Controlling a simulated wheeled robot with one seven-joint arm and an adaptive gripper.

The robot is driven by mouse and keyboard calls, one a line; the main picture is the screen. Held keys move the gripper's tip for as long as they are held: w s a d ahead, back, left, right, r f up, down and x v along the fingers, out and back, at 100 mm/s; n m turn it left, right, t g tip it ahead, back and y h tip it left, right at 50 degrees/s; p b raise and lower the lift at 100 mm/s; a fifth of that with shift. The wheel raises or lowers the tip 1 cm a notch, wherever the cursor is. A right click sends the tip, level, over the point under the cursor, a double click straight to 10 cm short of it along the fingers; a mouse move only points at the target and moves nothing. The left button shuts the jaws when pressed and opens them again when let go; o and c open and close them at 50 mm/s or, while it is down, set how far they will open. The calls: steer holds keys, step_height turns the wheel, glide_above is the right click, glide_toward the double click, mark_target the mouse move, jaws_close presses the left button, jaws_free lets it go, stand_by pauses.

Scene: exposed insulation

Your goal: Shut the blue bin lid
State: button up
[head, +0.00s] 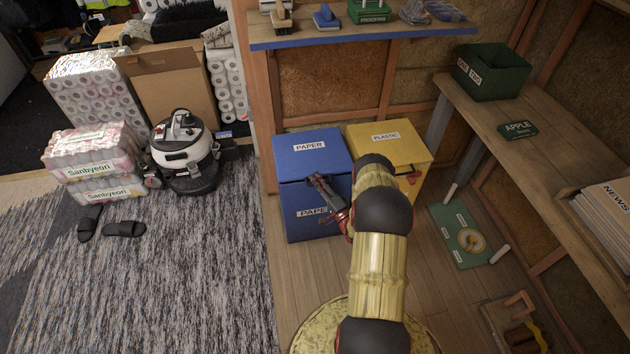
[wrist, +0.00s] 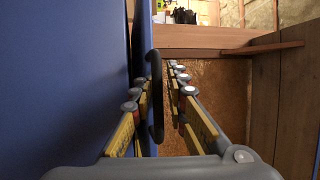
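The blue bin (head: 297,165) labelled PAPER stands on the wooden floor under the blue-edged shelf. Its labelled lid face points up toward the head camera; I cannot tell if it sits fully down. My gripper (head: 318,182) is at the bin's front right, by the lid's front edge. In the wrist view the bin's blue surface (wrist: 60,70) fills the left side. A dark curved handle (wrist: 156,95) stands between the fingers of my gripper (wrist: 163,80). The fingers are apart, with a gap to the handle on the right. My arm hides part of the bin's right side.
A yellow bin (head: 388,134) labelled PLASTIC stands just right of the blue one. A shelf (head: 365,33) runs above both. A wooden bench (head: 550,150) is on the right. A vacuum cleaner (head: 184,150) stands left. The rug (head: 190,260) is mostly clear.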

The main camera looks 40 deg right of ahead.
steer(key=v, duration=1.1)
steer(key=shift+s, duration=0.2)
